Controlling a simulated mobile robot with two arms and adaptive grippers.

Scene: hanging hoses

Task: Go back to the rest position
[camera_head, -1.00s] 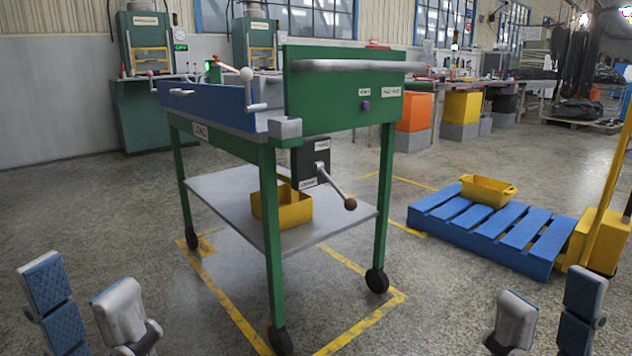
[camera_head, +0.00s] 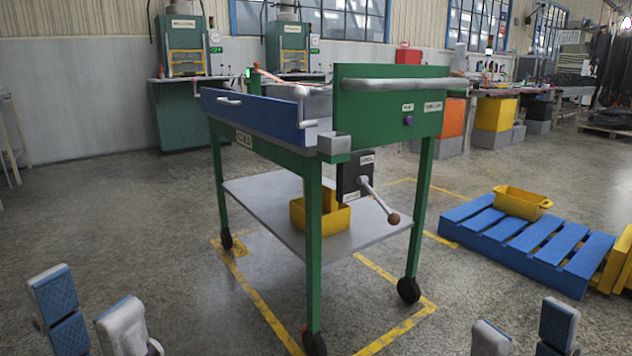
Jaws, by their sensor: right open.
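My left gripper (camera_head: 92,308) is at the lower left of the head view. Its two fingers stand apart with bare floor between them, open and empty. My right gripper (camera_head: 524,332) is at the lower right, cut off by the bottom edge. Its fingers are apart and nothing is between them. Neither gripper touches anything. A green wheeled cart (camera_head: 314,245) stands ahead between them, with a blue side panel (camera_head: 252,113) and a lever with a brown knob (camera_head: 393,218).
A yellow bin (camera_head: 320,213) sits on the cart's lower shelf (camera_head: 262,216). A blue pallet (camera_head: 530,238) with a yellow crate (camera_head: 522,202) lies at the right. Green machines (camera_head: 182,110) stand along the back wall. The floor (camera_head: 130,240) at the left is clear.

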